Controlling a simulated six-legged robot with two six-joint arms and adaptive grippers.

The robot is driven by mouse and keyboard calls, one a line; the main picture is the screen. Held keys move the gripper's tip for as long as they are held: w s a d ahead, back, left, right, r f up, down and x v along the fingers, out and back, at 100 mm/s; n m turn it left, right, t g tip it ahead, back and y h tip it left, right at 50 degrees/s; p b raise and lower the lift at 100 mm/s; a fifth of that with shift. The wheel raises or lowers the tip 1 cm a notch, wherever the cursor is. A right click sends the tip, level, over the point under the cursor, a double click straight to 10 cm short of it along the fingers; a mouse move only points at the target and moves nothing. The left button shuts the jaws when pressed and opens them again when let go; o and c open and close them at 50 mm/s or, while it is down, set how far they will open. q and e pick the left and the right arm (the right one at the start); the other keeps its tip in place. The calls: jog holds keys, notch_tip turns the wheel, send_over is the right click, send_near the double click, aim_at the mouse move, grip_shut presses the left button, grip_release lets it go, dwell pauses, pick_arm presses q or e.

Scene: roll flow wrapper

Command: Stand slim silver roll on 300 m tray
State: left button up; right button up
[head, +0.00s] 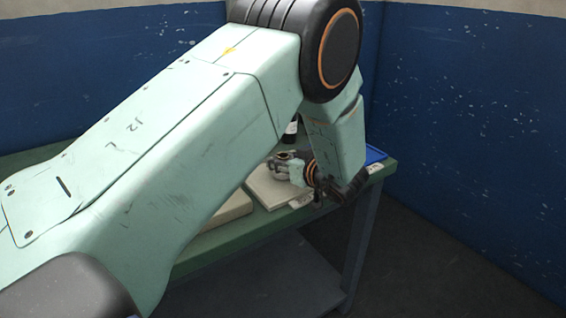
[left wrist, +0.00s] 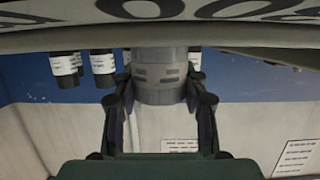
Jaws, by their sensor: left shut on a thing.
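The silver-grey roll (left wrist: 160,78) shows in the middle of the left wrist view, between the two dark fingers of my left gripper (left wrist: 160,92). The gripper is shut on it. In the head view my left gripper (head: 284,162) is low over a pale tray (head: 268,191) on the green table, and the roll is mostly hidden there by the fingers. I cannot tell whether the roll touches the tray. Large dark lettering crosses the top of the left wrist view, partly cut off. My right gripper is out of view.
Several black rolls with white labels (left wrist: 66,68) show in the left wrist view. A second pale tray (head: 232,210) lies left of the first. A blue tray (head: 375,155) is at the table's right end. A dark labelled item (head: 291,130) stands behind my arm.

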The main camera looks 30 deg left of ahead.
pick_arm(q)
jog(key=shift+s+d, duration=0.1)
jog(key=o, duration=0.9)
jog(key=shift+f, duration=0.15)
jog(key=shift+o, duration=1.4)
